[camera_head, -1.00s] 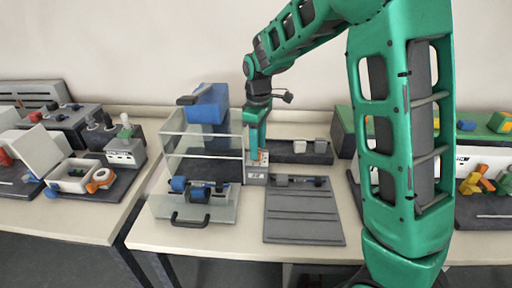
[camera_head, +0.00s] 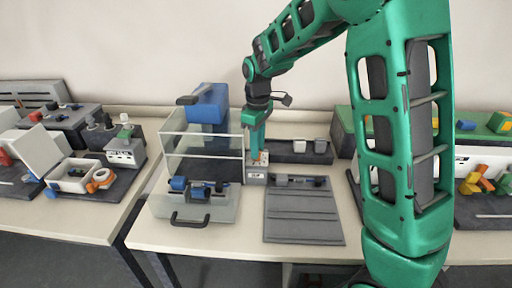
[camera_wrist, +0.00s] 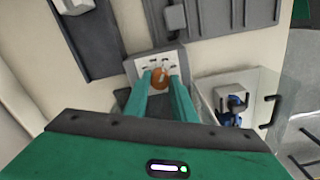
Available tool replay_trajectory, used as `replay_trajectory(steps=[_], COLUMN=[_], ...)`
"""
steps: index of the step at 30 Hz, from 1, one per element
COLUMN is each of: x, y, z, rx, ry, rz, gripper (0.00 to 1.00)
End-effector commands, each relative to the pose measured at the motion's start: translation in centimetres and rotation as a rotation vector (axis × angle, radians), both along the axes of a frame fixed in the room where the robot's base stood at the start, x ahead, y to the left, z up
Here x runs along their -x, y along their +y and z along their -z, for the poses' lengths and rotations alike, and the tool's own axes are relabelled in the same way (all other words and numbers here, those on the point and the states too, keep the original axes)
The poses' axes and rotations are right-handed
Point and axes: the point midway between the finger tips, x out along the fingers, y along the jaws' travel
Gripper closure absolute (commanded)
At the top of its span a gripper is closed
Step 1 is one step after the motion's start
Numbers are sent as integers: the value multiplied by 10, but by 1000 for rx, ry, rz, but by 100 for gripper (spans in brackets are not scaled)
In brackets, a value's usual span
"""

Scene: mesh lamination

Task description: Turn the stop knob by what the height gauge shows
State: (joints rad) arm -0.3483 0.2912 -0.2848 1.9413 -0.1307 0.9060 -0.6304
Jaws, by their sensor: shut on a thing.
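A small grey box (camera_head: 256,175) stands beside the clear-walled machine, with a dark label on its front too small to read. An orange-brown knob (camera_wrist: 160,76) with a light mark sits on its pale top plate (camera_wrist: 171,59), which carries short dark marks around the knob. My gripper (camera_head: 257,157) points down over the box. In the wrist view its two green fingers stand on either side of the knob and are shut on it. The fingers mostly hide the knob in the head view. I cannot make out a height gauge or its reading.
The clear-walled machine (camera_head: 170,145) with a blue head (camera_head: 208,104) and blue rollers (camera_head: 178,184) stands left of the box. A grey board (camera_head: 304,216) lies to the right. A dark tray (camera_head: 322,154) with light blocks is behind. Another bench is at left.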

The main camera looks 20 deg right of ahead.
Motion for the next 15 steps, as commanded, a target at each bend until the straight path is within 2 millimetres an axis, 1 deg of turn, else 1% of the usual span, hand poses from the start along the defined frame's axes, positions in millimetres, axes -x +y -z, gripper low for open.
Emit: replay_trajectory(steps=[15], x=[-3], y=[-3], z=[-2], rx=[0], ry=[-9], rz=[393], gripper=[99])
